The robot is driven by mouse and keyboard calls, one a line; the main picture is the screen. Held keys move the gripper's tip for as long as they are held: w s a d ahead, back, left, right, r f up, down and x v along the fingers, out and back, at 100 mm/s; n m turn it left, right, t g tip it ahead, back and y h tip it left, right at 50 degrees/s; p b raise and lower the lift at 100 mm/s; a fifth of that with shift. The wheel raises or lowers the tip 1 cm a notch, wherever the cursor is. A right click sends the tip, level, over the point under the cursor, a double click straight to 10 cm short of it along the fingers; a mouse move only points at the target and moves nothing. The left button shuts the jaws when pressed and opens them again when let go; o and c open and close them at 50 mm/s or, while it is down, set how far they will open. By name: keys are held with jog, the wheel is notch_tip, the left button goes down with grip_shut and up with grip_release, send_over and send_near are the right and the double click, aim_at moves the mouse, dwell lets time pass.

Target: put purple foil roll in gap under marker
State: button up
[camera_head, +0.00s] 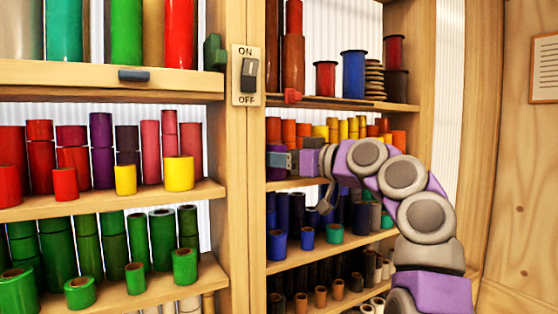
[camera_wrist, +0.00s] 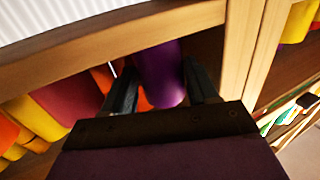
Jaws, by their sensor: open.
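In the wrist view a purple foil roll (camera_wrist: 160,70) stands between the two dark fingers of my gripper (camera_wrist: 160,80). The fingers are apart, one on each side of it; I cannot tell whether either touches it. In the head view my gripper (camera_head: 278,160) reaches into the right-hand shelf unit, at the row of red, orange and yellow rolls. A red marker (camera_head: 292,96) sits on the shelf edge above the gripper. A dark grey-blue marker (camera_head: 133,75) is on the left unit's upper shelf edge.
A wooden post (camera_head: 240,200) with an ON/OFF switch (camera_head: 249,75) stands just left of my gripper. A green marker (camera_head: 213,52) is beside it. The left shelves hold red, purple, yellow and green rolls close together. Blue rolls (camera_head: 307,238) stand on the shelf below my gripper.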

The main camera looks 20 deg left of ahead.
jog(key=b+v, duration=0.4)
jog(key=v, duration=0.8)
jog(key=shift+r, duration=0.1)
jog(key=s+d+f+m+g+h, duration=0.1)
jog(key=s+d+f+m+h, duration=0.15)
jog(key=f, duration=0.65)
jog(key=s+d+f+m+g+h, duration=0.1)
jog(key=s+f+m+h, duration=0.3)
jog(key=f, duration=0.4)
jog(key=s+d+f+m+g+h, duration=0.1)
jog(key=s+d+f+m+h, duration=0.2)
jog(key=f, duration=0.6)
jog(key=s+d+f+m+g+h, duration=0.1)
jog(key=s+d+f+h, duration=0.1)
jog(key=s+d+f, duration=0.4)
jog(key=s+d+f+m+g+h, duration=0.2)
jog(key=s+d+f, duration=0.4)
jog(key=s+f, duration=0.5)
jog(key=s+d+f+m+g+h, duration=0.1)
jog(key=s+d+f, duration=0.5)
jog(key=s, duration=0.6)
notch_tip(320, 180, down, 3)
jog(key=m+h, duration=0.1)
jog(key=h, duration=0.1)
jog(key=shift+s+d+h, duration=0.2)
jog(key=shift+s+h, duration=0.15)
